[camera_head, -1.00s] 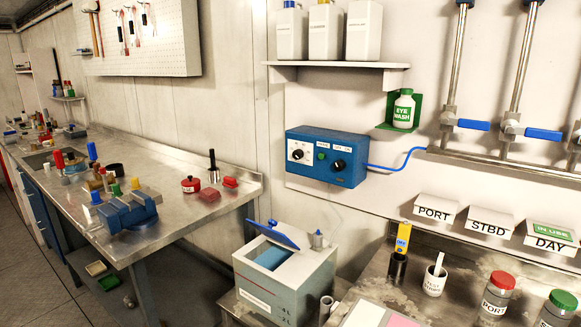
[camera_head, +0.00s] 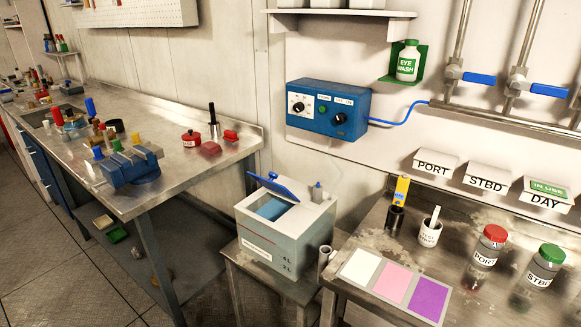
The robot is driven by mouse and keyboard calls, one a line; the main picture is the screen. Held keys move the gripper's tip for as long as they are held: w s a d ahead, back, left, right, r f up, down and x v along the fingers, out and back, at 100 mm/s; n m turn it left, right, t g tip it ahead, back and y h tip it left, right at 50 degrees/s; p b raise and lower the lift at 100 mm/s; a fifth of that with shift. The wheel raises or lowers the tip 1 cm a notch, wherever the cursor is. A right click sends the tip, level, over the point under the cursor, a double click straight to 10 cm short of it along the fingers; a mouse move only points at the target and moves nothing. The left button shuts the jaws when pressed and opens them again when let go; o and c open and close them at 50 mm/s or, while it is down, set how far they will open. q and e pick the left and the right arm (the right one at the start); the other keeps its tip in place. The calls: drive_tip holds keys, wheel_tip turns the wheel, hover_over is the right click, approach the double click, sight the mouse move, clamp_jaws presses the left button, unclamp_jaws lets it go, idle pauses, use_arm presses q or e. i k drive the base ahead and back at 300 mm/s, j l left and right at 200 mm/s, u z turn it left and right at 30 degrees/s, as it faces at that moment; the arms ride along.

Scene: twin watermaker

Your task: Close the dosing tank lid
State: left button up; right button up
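The dosing tank (camera_head: 287,240) is a pale grey box on a small metal stand in the lower middle of the head view. Its blue lid (camera_head: 272,188) is raised and tilted over the opening on the tank's top, with a small blue knob on it. Blue shows inside the opening (camera_head: 275,208). Neither of my grippers is in view.
A blue control box (camera_head: 328,109) hangs on the wall above the tank. A workbench (camera_head: 190,170) with a blue vise (camera_head: 130,167) stands left. The right bench holds colour cards (camera_head: 393,283), a cup (camera_head: 430,233) and bottles (camera_head: 486,251). Floor shows at lower left.

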sight(277, 188)
drive_tip(key=i+j+z, duration=0.2)
drive_tip(key=z, duration=0.2)
drive_tip(key=i+j+z, duration=0.2)
drive_tip(key=z, duration=0.25)
drive_tip(key=j, duration=0.1)
